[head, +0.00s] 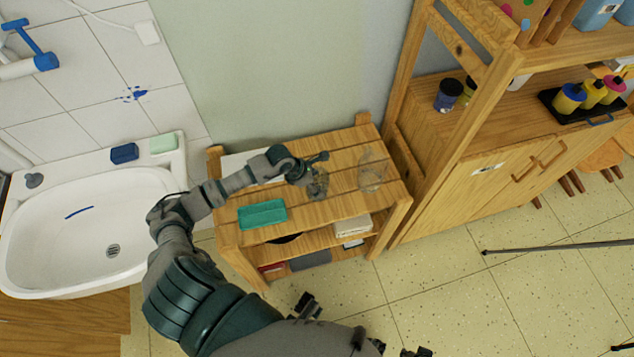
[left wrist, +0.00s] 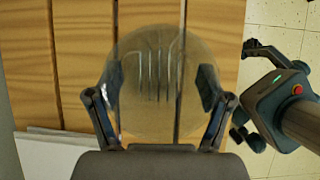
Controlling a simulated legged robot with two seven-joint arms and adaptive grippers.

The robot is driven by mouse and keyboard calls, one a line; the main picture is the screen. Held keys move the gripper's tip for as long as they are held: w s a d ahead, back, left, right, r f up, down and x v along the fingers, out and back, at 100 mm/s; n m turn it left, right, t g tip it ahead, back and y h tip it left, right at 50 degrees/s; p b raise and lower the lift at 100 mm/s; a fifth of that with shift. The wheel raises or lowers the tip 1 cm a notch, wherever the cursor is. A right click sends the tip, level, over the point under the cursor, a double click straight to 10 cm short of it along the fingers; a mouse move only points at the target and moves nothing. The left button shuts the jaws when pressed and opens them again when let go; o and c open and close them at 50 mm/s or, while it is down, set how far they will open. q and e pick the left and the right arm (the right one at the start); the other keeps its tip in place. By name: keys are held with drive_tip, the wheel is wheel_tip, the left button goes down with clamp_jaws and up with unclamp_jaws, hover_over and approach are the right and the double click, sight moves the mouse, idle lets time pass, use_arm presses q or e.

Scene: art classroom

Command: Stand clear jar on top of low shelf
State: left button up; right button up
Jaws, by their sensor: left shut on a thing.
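A clear, round jar (head: 317,186) is between the fingers of my left gripper (head: 306,173), over the slatted top of the low wooden shelf (head: 335,150). In the left wrist view, the fingers press on both sides of the clear jar (left wrist: 150,85), and the shelf slats (left wrist: 85,60) show through it. I cannot tell whether its base touches the top. Another clear glass vessel (head: 372,170) stands on the shelf top to the right. My right gripper (left wrist: 243,92) shows at the right of the left wrist view, fingers spread and empty.
A teal box (head: 262,214) lies at the shelf's front left, and a white flat thing (head: 240,163) at the back left. A sink (head: 95,225) stands left. A tall wooden cabinet (head: 480,185) stands close on the right. Lower tiers hold several items.

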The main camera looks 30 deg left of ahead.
use_arm(q)
drive_tip(key=o, duration=1.2)
drive_tip(key=shift+a+f, duration=0.1)
drive_tip(key=shift+f, duration=0.05)
drive_tip(key=shift+o, duration=0.2)
drive_tip(key=p+v, duration=0.1)
drive_tip(key=v, duration=1.1)
drive_tip(key=shift+p, duration=0.4)
use_arm(e)
drive_tip(key=x, duration=0.2)
drive_tip(key=s+x, duration=0.1)
drive_tip(key=x, duration=0.1)
drive_tip(key=shift+w+a+f, duration=0.1)
drive_tip(key=shift+w+f, duration=0.05)
drive_tip(key=shift+f, duration=0.35)
